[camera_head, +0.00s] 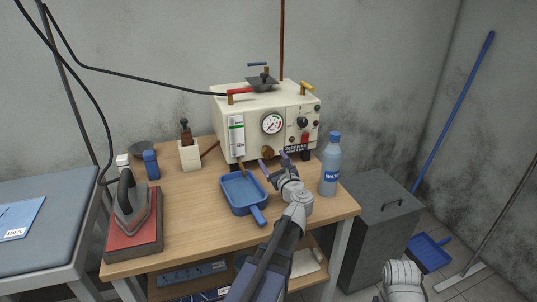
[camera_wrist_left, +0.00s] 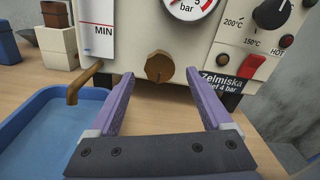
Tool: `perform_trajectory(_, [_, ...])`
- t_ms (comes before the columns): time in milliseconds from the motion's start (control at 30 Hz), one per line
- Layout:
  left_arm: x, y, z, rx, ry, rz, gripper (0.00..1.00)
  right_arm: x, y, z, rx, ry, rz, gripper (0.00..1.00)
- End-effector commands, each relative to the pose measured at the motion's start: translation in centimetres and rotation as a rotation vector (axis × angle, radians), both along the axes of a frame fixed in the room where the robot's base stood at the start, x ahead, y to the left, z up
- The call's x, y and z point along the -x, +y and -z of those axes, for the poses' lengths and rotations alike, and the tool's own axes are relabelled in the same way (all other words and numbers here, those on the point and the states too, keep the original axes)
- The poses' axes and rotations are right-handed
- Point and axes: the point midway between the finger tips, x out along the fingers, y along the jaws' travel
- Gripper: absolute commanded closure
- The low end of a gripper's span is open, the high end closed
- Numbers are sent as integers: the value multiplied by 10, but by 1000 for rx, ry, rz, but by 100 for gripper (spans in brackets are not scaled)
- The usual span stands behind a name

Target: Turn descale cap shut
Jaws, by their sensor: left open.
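The descale cap appears to be the brown round knob (camera_head: 267,153) low on the front of the cream boiler (camera_head: 223,112). In the left wrist view the knob (camera_wrist_left: 159,66) has a ridge standing about upright. My left gripper (camera_head: 273,160) is open and empty in front of the boiler. In the left wrist view its purple fingers (camera_wrist_left: 160,78) point at the boiler, one to each side of the knob, with a clear gap on both sides. I cannot tell how far the fingertips are from the boiler front.
A brown spout (camera_wrist_left: 85,82) sticks out left of the knob, over a blue pan (camera_head: 239,208). A red switch (camera_wrist_left: 249,67) sits to the right. A water bottle (camera_head: 330,168) stands right of my left gripper. An iron (camera_head: 132,205) rests at the table's left.

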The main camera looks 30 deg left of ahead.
Motion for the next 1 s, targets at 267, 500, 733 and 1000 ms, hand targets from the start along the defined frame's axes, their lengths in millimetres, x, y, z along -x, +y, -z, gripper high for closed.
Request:
perform_trajectory(267, [-25, 27, 0, -1, 1, 1, 17, 0, 0, 0, 0, 0, 0, 50])
perform_trajectory(500, [-28, 33, 0, -1, 1, 1, 17, 0, 0, 0, 0, 0, 0, 50])
perform_trajectory(733, [-28, 33, 0, -1, 0, 2, 23, 0, 0, 0, 0, 0, 0, 50])
perform_trajectory(1000, [-28, 32, 0, -1, 0, 2, 53, 0, 0, 0, 0, 0, 0, 50])
